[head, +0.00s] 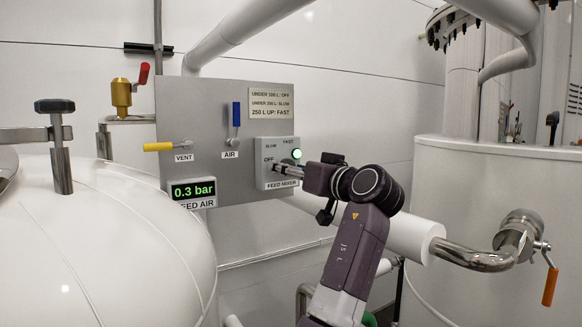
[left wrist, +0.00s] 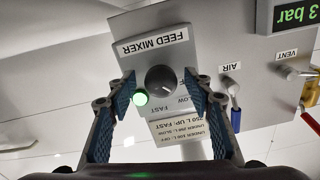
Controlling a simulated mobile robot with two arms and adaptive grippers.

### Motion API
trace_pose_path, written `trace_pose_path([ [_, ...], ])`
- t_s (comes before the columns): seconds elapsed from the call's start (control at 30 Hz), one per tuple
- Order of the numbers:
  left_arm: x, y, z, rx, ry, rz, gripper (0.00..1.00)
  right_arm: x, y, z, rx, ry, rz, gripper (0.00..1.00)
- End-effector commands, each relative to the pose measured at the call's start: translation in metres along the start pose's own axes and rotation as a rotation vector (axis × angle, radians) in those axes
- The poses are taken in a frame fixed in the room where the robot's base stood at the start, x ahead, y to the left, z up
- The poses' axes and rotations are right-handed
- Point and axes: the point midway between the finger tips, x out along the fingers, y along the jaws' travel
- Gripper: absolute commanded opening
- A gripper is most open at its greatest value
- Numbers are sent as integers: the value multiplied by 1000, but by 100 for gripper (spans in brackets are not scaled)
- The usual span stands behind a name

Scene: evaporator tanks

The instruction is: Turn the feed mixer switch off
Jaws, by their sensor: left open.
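The feed mixer switch is a dark round knob (left wrist: 161,79) on a light grey box (head: 267,180) labelled FEED MIXER, with OFF, SLOW and FAST marks. I cannot tell which mark the knob points to. A green lamp (head: 297,153) beside it is lit; it also glows in the left wrist view (left wrist: 140,97). My left gripper (head: 284,169) is at the box and hides the knob in the head view. In the left wrist view (left wrist: 160,76) its open fingers stand on either side of the knob, with gaps visible. My right gripper is not in view.
The grey panel (head: 210,105) also carries a yellow VENT lever (head: 158,147), a blue AIR lever (head: 237,114), a sign (head: 271,103) and a 0.3 bar display (head: 193,190). White tanks stand left (head: 130,235) and right (head: 470,200). A white pipe passes behind my left arm.

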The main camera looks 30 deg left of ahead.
Motion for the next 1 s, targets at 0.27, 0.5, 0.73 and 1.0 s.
trace_pose_path([
  [0.27,0,0,0,0,0,-1,31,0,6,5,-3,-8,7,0],
  [0.5,0,0,0,0,0,0,6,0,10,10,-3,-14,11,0],
  [0.73,0,0,1,-23,0,0,6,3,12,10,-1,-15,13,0],
  [1.0,0,1,2,-162,1,0,6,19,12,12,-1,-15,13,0],
])
